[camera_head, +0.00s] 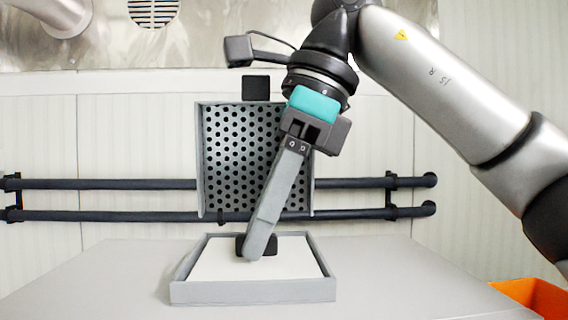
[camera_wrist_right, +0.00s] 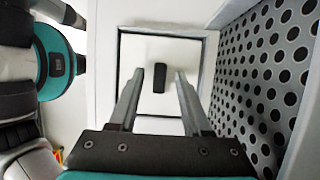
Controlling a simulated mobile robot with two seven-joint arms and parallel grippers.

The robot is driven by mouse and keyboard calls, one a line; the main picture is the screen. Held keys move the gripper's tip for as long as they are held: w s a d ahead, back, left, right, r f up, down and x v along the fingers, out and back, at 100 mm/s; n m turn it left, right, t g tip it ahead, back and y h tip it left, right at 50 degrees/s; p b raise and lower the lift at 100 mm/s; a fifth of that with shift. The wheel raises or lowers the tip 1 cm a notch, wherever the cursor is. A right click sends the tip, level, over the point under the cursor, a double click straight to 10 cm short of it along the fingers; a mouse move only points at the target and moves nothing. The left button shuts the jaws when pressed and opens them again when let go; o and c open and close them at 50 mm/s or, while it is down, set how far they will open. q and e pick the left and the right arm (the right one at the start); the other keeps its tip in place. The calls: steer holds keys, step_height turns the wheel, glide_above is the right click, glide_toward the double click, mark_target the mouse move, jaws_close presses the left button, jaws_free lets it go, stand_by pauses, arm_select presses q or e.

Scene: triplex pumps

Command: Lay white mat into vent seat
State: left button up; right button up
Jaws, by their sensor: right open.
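The white mat (camera_head: 285,258) lies flat inside a shallow grey tray (camera_head: 253,292) on the table; a black block-shaped grip (camera_wrist_right: 160,78) stands at its middle. My right gripper (camera_head: 255,252) points down over the mat, fingers open. In the right wrist view, the grip shows between the fingertips (camera_wrist_right: 160,75), with gaps at both sides. In the head view, a finger hides part of the grip; contact cannot be told. A grey-framed perforated panel (camera_head: 232,165), apparently the vent seat, stands behind the tray and holds no mat. My left gripper is not in view.
The table (camera_head: 90,285) is clear beside the tray. Dark pipes (camera_head: 110,184) run along the back wall. A black block (camera_head: 256,88) sits above the panel. An orange bin (camera_head: 535,296) is at the right edge.

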steer(key=p+v, duration=0.3)
steer(key=v, duration=0.9)
steer(key=shift+a+r, duration=0.1)
steer(key=shift+r, duration=0.05)
